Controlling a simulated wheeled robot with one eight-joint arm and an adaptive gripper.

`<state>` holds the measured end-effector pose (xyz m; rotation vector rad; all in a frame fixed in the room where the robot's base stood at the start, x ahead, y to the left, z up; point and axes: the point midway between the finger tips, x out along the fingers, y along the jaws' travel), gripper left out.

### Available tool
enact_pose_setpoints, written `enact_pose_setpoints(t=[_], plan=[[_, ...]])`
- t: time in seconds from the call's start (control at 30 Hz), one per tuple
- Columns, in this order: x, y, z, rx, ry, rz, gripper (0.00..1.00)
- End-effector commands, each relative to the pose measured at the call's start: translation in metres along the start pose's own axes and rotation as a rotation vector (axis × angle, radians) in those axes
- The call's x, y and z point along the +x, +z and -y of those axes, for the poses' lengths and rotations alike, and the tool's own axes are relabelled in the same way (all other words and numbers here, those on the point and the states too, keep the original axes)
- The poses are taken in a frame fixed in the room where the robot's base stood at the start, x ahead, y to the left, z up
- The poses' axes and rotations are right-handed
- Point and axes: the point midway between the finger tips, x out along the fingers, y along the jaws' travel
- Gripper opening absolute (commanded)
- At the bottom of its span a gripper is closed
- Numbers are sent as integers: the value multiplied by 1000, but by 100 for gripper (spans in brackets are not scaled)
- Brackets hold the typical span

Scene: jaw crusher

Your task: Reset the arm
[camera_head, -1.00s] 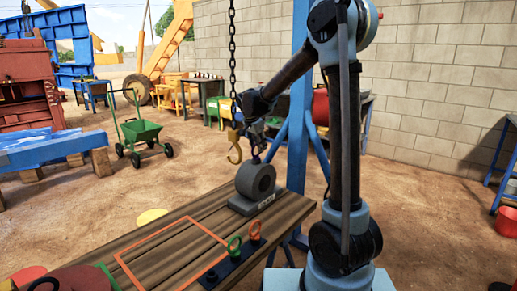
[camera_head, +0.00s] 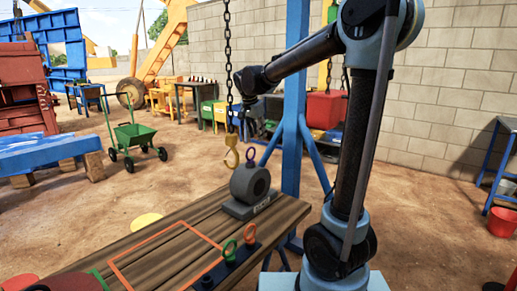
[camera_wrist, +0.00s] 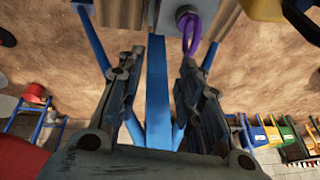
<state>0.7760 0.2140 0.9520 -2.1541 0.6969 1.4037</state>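My arm reaches left across the upper part of the head view, with its wrist bent down beside the hanging chain. My gripper (camera_wrist: 158,62) shows in the wrist view with its two fingers apart and nothing between them; a blue post stands behind the gap. A grey round weight (camera_head: 250,183) with a purple ring (camera_head: 251,154) on top sits on the wooden table. The purple ring also shows in the wrist view (camera_wrist: 190,32), beyond the right fingertip. In the head view the fingers are small and dark, above the ring and apart from it.
A chain (camera_head: 228,65) with a yellow hook (camera_head: 231,158) hangs close beside my wrist. A blue post (camera_head: 296,130) stands behind my forearm. The wooden table (camera_head: 190,245) bears green and orange rings (camera_head: 250,233). A green cart (camera_head: 136,137) stands on open ground at left.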

Motion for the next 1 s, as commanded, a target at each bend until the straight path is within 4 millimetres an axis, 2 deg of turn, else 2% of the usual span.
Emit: enact_pose_setpoints(t=[0.03, 0.1, 0.27, 0.47, 0.7, 1.0], plan=[[0, -2, -21, -18, 5, 8, 34], [0, -3, -48, -56, 11, 20, 34], [1, 1, -107, -143, 17, 51, 34], [6, 15, -176, -250, 17, 88, 34], [19, 45, -252, -376, 3, 131, 34], [44, 96, -333, -532, -30, 176, 34]])
